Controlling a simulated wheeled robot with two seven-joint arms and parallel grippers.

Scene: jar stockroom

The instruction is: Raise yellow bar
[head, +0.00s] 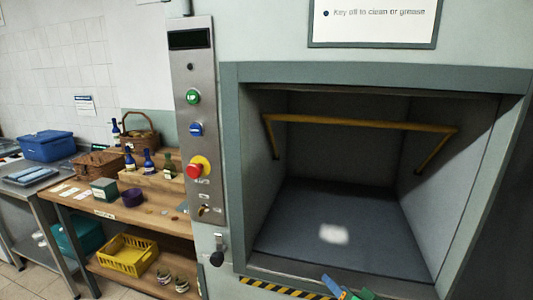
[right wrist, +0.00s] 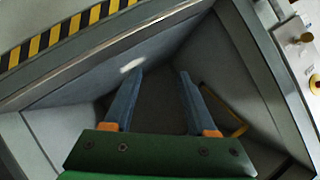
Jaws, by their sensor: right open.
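The yellow bar (head: 360,123) runs across the upper part of the opening of a grey machine chamber. Bent arms at both ends reach down to the side walls. In the right wrist view part of the yellow bar (right wrist: 224,110) shows beyond my right finger, partly hidden by it. My right gripper (head: 344,290) shows only at the bottom edge of the head view, below and in front of the bar, apart from it. In the right wrist view the right gripper (right wrist: 159,72) has its blue fingers spread, with nothing between them. My left gripper is not in view.
The chamber's front sill (head: 330,277) has a black-and-yellow strip (head: 283,288) below it. A control panel (head: 200,130) with buttons and a red stop knob (head: 197,168) stands left of the opening. A wooden shelf (head: 150,215) with jars and baskets is further left. The chamber floor (head: 370,230) is empty.

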